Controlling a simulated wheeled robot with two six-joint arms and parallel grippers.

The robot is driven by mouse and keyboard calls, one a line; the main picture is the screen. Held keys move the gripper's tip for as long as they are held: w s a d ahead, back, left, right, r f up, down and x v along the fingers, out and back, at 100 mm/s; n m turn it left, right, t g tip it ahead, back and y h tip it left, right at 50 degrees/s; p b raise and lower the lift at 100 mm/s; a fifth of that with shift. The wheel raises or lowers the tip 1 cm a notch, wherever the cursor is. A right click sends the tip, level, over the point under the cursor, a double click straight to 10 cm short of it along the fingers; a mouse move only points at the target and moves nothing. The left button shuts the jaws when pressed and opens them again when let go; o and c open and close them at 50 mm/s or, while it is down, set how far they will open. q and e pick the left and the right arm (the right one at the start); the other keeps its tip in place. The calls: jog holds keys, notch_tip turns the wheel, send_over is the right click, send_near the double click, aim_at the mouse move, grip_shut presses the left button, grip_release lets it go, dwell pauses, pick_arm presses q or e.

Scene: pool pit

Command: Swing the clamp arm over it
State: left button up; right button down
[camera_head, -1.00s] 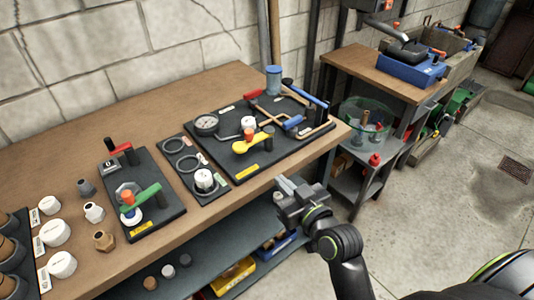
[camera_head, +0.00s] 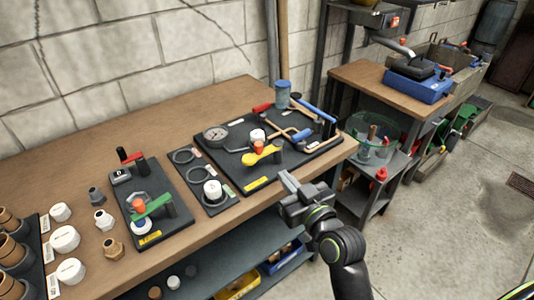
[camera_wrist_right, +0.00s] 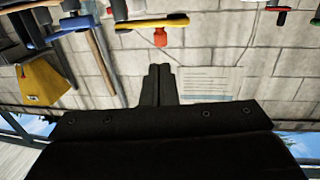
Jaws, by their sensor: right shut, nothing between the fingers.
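On the right-hand black board (camera_head: 232,160) a yellow clamp arm (camera_head: 262,156) with an orange knob (camera_head: 258,147) juts left from a black post. A white-topped fitting (camera_head: 257,135) stands close behind the knob; I cannot tell whether they line up. A similar green clamp arm (camera_head: 155,204) with an orange knob is on the left-hand board. My right gripper (camera_head: 287,180) is shut and empty, just right of the yellow arm at the bench's front edge. My left gripper is not in view.
The right-hand board also carries a gauge (camera_head: 216,135), a red-handled lever (camera_head: 262,107) and a blue lever (camera_head: 316,112). A second bench (camera_head: 366,83) stands right, across a gap.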

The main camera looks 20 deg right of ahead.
aim_at(261, 149)
jog(key=w, duration=0.3)
jog(key=w+a+p, duration=0.1)
jog(key=w, duration=0.2)
jog(key=w+a+p, duration=0.1)
jog(key=w, duration=0.2)
jog(key=shift+w+f, duration=0.15)
jog(key=shift+w, duration=0.2)
jog(key=shift+d, duration=0.1)
